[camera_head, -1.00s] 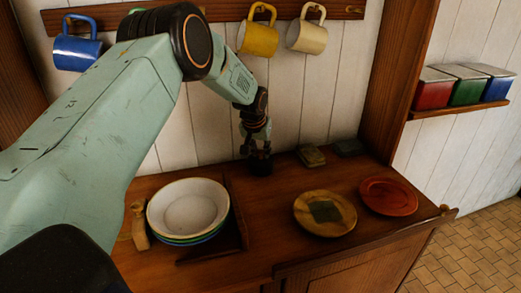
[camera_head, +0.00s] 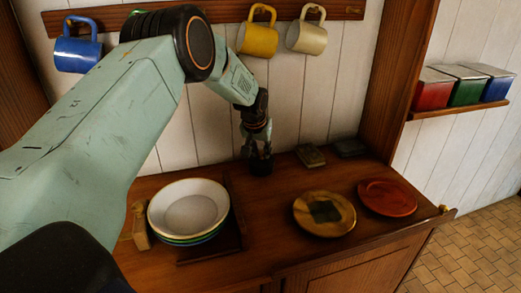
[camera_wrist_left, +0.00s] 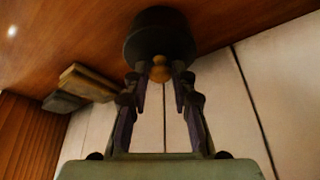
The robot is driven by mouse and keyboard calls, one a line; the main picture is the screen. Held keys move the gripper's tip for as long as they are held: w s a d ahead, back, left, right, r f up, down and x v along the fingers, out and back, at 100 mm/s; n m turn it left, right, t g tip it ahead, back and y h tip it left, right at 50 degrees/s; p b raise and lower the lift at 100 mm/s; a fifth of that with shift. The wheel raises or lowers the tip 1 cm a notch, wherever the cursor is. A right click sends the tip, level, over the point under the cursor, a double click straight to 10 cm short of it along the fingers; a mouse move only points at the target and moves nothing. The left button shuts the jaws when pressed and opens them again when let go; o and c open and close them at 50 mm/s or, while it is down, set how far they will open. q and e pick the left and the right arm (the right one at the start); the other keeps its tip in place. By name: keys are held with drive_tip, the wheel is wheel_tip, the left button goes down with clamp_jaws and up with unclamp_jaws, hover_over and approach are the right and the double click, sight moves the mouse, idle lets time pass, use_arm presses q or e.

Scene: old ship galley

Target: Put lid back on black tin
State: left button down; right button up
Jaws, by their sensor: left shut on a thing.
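The black tin (camera_head: 261,167) stands on the wooden counter near the back wall, below my left gripper (camera_head: 257,150). In the left wrist view the dark round tin (camera_wrist_left: 158,35) is at the top, with its black lid (camera_wrist_left: 145,57) facing the camera. A light wooden knob (camera_wrist_left: 160,74) on the lid sits between the fingertips of my left gripper (camera_wrist_left: 158,82), which is shut on it. The lid looks in line with the tin; I cannot tell whether a thin gap is left between them. My right gripper is not in view.
A yellow-brown plate (camera_head: 312,224) with a dark square piece, a red plate (camera_head: 387,197) and stacked bowls (camera_head: 171,219) stand nearer the front. Two small flat boxes, one tan (camera_head: 310,156) and one dark (camera_head: 349,147), lie right of the tin. Mugs hang above.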

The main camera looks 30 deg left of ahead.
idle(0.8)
use_arm(q)
drive_tip(key=c, duration=1)
unclamp_jaws()
drive_tip(key=shift+c, duration=0.2)
drive_tip(key=shift+r+p, duration=3.25)
drive_tip(key=shift+r, duration=0.3)
drive_tip(key=shift+f, duration=0.1)
